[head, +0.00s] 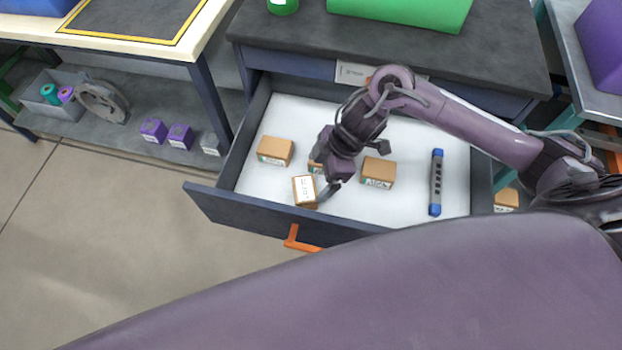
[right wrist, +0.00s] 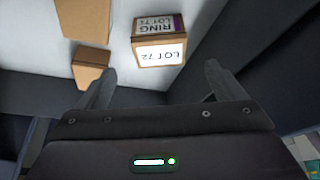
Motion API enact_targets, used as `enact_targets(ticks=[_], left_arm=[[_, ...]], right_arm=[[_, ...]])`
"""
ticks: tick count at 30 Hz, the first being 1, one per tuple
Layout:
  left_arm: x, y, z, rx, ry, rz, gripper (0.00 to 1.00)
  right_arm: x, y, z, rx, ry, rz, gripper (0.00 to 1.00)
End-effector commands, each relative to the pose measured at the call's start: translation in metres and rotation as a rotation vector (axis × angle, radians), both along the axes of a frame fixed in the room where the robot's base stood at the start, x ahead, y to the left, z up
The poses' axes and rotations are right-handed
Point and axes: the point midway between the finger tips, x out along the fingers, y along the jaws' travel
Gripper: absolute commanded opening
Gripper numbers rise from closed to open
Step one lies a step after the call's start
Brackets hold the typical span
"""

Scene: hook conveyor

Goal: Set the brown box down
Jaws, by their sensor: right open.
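A brown box (head: 304,191) with a white label sits near the front wall of the open drawer. It also shows in the right wrist view (right wrist: 158,46), with "LOT 72" and "RING" on its labels and a purple strip. My right gripper (head: 325,183) is over the drawer beside this box. In the right wrist view its two fingers (right wrist: 159,72) are spread wide, with the box ahead of the gap and clear space on both sides. The box appears to rest on the white drawer floor. My left gripper is not in view.
Other brown boxes lie in the drawer: one left (head: 275,151), one right (head: 378,173), one partly hidden behind my gripper (head: 315,166). A grey-blue bar tool (head: 436,182) lies at the right. The drawer front (head: 270,220) has an orange handle (head: 298,240).

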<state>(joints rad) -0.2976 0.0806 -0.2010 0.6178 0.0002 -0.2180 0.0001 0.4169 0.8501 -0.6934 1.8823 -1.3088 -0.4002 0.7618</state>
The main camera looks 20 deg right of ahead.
Motion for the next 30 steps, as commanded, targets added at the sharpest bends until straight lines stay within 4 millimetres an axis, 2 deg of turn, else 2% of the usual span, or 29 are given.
enact_targets(ticks=[3,7,25,28,30], left_arm=[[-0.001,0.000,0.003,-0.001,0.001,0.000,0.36],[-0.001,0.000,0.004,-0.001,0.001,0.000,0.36],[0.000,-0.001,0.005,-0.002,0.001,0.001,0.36],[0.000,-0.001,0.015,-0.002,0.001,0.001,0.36],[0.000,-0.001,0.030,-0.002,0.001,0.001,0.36]], right_arm=[[-0.001,-0.007,0.016,0.000,-0.001,0.001,0.90],[-0.002,-0.010,0.024,0.000,0.001,0.001,0.90],[-0.002,-0.010,0.027,0.000,0.001,0.000,0.90],[-0.002,-0.010,0.036,0.000,0.001,0.000,0.90],[-0.002,-0.010,0.052,0.000,0.001,0.000,0.90]])
